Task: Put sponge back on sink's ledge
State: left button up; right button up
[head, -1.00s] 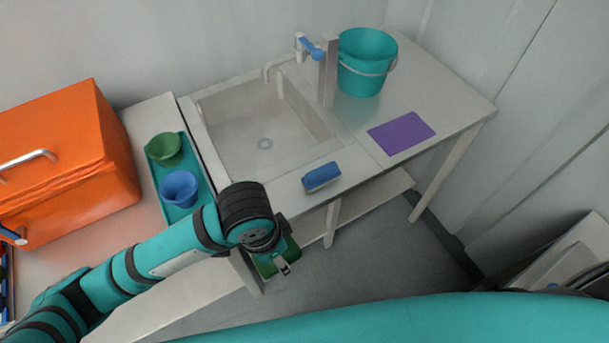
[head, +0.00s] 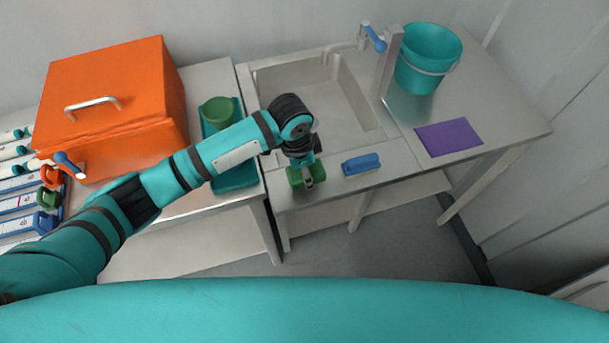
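My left gripper (head: 307,180) is over the sink's front ledge (head: 330,186), pointing down. It is shut on a green block, which I take to be the sponge (head: 294,178); green shows on both sides of the fingers. The sponge is over the ledge near its left end; I cannot tell whether it touches the surface. A blue block (head: 361,164) lies on the same ledge, just right of the sponge with a small gap. The sink basin (head: 345,105) is behind, partly hidden by my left arm. My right gripper is not in view.
A teal bucket (head: 428,58) and a purple cloth (head: 449,137) are on the counter at right. The tap (head: 372,38) stands behind the basin. At left are a teal tray (head: 236,178) with a green cup (head: 218,111) and an orange box (head: 115,110).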

aim_at(299, 174)
pick_arm(q)
jog(key=f, duration=0.2)
jog(key=shift+s+f+p, duration=0.2)
jog(key=shift+f+p, duration=0.1)
jog(key=shift+f, duration=0.25)
jog(key=shift+f, duration=0.2)
jog(key=o, duration=1.2)
jog(key=r, duration=0.4)
jog(key=a+r+b, duration=0.1)
jog(key=r, duration=0.7)
jog(key=shift+s+a+r+b, duration=0.15)
jog(key=shift+s+r+b, duration=0.1)
jog(key=shift+b, duration=0.1)
jog(key=shift+f, duration=0.1)
